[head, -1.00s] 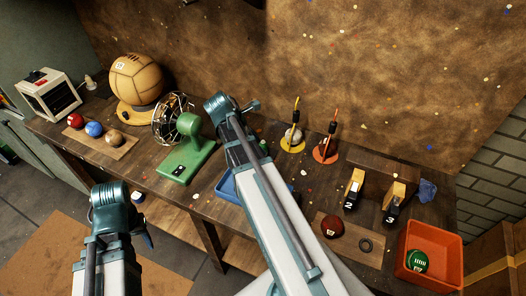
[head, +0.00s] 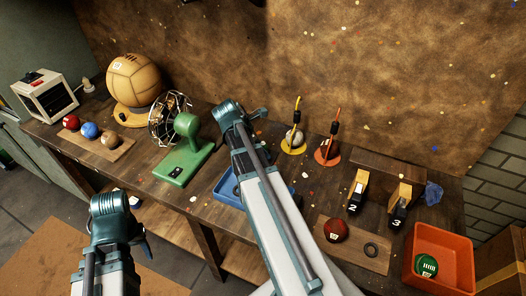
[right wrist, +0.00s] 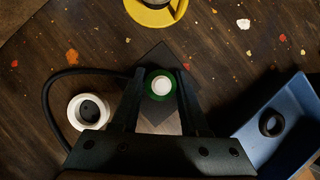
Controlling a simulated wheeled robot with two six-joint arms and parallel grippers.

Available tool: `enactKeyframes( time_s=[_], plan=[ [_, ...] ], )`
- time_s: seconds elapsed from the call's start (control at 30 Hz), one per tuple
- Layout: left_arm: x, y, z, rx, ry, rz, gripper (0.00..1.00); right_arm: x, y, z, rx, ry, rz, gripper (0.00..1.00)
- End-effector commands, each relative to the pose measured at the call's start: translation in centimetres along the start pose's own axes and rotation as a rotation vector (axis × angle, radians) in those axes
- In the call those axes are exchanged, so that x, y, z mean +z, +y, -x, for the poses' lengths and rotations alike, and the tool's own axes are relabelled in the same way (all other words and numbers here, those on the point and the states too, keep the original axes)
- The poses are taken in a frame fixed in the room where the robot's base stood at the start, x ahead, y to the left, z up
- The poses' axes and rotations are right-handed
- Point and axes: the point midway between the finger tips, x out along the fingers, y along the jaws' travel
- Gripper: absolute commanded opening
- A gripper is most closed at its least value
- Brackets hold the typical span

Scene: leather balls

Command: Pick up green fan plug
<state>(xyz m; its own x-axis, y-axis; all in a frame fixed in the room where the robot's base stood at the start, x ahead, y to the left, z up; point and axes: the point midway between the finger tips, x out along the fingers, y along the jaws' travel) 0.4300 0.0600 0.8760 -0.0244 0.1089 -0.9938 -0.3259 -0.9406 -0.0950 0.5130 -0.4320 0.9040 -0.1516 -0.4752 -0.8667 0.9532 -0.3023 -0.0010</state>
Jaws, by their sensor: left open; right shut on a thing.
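The green fan (head: 184,160) stands on the wooden bench in the head view, with its wire cage facing left. In the right wrist view, the green plug with a white centre (right wrist: 160,85) sits between the fingertips of my right gripper (right wrist: 160,100), which is shut on it. A black cable (right wrist: 55,78) curves away to the left. In the head view my right gripper (head: 258,113) is over the bench right of the fan; the plug is hidden there. My left gripper (head: 147,248) is open and empty, low in front of the bench.
A white ring with a dark centre (right wrist: 88,111) lies left of the plug. A blue tray (right wrist: 285,140) holding a black ring is on the right. Yellow (head: 293,145) and orange (head: 327,154) stands are behind. An orange bin (head: 440,255) stands at far right.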

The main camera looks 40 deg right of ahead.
Motion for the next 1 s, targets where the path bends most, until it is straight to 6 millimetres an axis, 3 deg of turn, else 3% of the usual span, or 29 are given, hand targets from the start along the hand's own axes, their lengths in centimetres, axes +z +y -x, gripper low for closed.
enactKeyframes(
  time_s=[0.03,0.1,0.47,0.87,1.0],
  plan=[
    [0.0,0.0,0.0,0.0,0.0,0.0,0.5,0.0,0.0,0.0,0.0,0.0,0.0,0.1],
    [0.0,0.0,0.0,0.0,0.0,0.0,0.5,0.0,0.0,0.0,0.0,0.0,0.0,0.0],
    [0.0,0.0,0.4,0.0,0.0,0.0,0.5,0.2,0.0,0.4,0.0,0.0,0.0,0.0],
    [0.2,-0.4,4.3,0.0,0.0,0.0,0.5,2.1,-0.1,3.8,0.001,0.002,0.0,0.0],
    [0.2,-0.4,3.9,0.0,0.0,0.0,0.5,-0.7,-2.1,5.0,0.004,0.002,0.004,0.0]
  ],
)
